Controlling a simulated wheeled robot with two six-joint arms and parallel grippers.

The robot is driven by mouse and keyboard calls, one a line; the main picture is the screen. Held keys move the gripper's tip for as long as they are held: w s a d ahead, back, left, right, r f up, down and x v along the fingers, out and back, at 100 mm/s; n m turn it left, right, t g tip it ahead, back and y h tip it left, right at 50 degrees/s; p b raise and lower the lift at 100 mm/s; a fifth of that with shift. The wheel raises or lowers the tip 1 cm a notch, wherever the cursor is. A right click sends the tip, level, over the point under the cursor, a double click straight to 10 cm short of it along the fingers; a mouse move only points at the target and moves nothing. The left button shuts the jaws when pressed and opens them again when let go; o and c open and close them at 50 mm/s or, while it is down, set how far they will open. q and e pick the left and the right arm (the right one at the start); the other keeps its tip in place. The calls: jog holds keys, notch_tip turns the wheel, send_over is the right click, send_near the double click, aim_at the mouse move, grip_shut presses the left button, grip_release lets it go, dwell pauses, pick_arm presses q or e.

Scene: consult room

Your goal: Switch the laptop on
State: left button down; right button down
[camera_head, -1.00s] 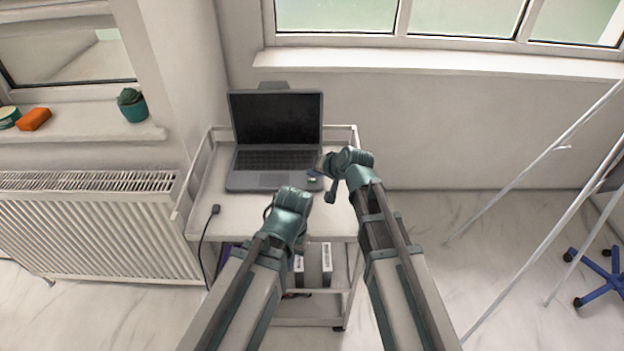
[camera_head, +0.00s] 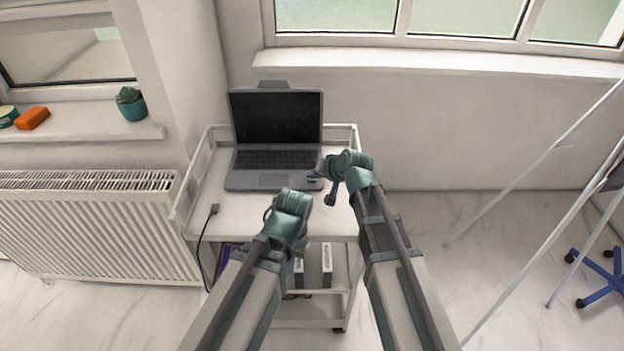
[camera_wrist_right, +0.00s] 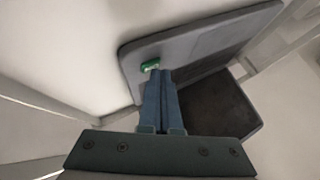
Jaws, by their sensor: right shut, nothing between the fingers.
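The laptop (camera_head: 277,158) stands open on the white cart, its screen dark. In the right wrist view its grey body (camera_wrist_right: 133,62) lies tilted across the picture, with a small green button-like piece (camera_wrist_right: 150,66) near its edge. My right gripper (camera_head: 319,172) is at the laptop's front right corner; its fingers (camera_wrist_right: 161,74) are shut and empty, with the tips right beside the green piece. I cannot tell whether they touch it. My left gripper (camera_head: 272,212) is in front of the laptop, over the cart's front part; its fingers are mostly hidden by its wrist.
The cart (camera_head: 232,212) has a raised rail and a lower shelf with boxes. A black cable (camera_head: 203,240) hangs over its front left. A radiator (camera_head: 85,225) stands left, the wall and window sill (camera_head: 430,64) behind. Thin metal poles (camera_head: 540,165) stand at right.

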jog(key=shift+f, duration=0.15)
jog(key=shift+r, duration=0.2)
jog(key=shift+r+p, duration=0.6)
jog(key=shift+p, duration=0.15)
jog(key=shift+r, duration=0.1)
notch_tip(320, 180, up, 6)
jog(key=p, duration=0.6)
